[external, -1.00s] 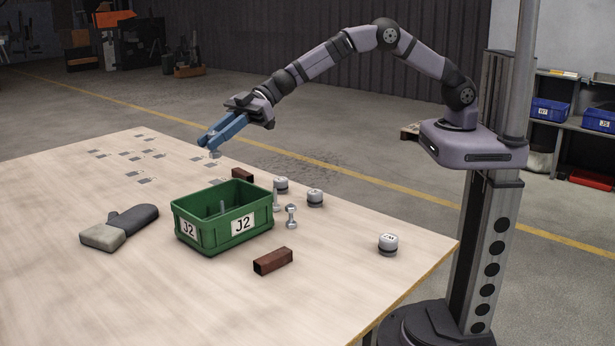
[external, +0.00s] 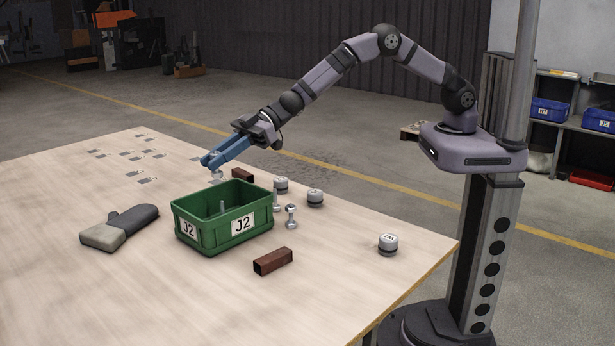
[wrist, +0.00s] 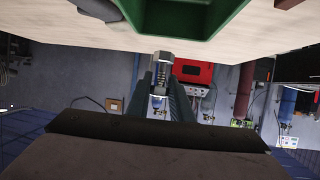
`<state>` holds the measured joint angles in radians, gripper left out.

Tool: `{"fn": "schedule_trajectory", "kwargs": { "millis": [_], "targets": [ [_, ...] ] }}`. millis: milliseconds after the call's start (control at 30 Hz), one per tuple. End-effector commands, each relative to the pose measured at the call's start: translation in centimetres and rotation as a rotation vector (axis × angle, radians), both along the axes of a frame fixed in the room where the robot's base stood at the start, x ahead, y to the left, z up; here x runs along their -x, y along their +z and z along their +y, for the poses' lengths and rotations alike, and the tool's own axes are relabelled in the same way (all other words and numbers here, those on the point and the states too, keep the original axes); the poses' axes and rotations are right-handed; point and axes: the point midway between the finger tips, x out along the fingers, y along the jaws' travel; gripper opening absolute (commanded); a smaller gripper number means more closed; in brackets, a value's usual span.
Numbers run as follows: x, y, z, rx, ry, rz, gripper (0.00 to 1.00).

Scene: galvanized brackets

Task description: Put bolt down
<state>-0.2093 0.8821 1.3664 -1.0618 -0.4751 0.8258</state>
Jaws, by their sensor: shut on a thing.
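My gripper (external: 210,161) is shut on a silver bolt (external: 216,175), which hangs below the blue fingertips behind the green bin. In the wrist view the bolt (wrist: 162,60) shows between the two dark fingers. The green bin (external: 208,230) labelled J2 stands on the table, and a grey bolt-like piece (external: 222,208) sticks up inside it. Two more silver bolts, one nearer (external: 291,217) and one farther (external: 276,201), stand on the table right of the bin. I cannot tell whether the held bolt touches the table.
Several flat grey pieces (external: 147,180) lie at the table's back left. A glove (external: 128,222) lies left of the bin. Rusty brown blocks lie in front (external: 273,261) and behind (external: 242,175). Round grey-white knobs (external: 315,198) stand to the right. The table's front left is clear.

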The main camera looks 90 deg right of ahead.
Motion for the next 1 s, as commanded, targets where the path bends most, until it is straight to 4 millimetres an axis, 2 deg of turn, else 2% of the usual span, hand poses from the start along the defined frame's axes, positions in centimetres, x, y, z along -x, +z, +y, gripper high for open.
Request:
{"fn": "schedule_trajectory", "kwargs": {
  "millis": [133, 367, 667, 1000],
  "targets": [
    [0.0, -1.5, 0.0, -0.002, 0.0, -0.001, 0.0],
    [-0.1, -1.9, 0.0, -0.001, 0.0, -0.002, 0.0],
    [0.0, -5.1, 0.0, -0.001, 0.0, -0.002, 0.0],
    [-0.1, -5.4, 0.0, -0.002, -0.001, -0.003, 0.0]
  ]
}}
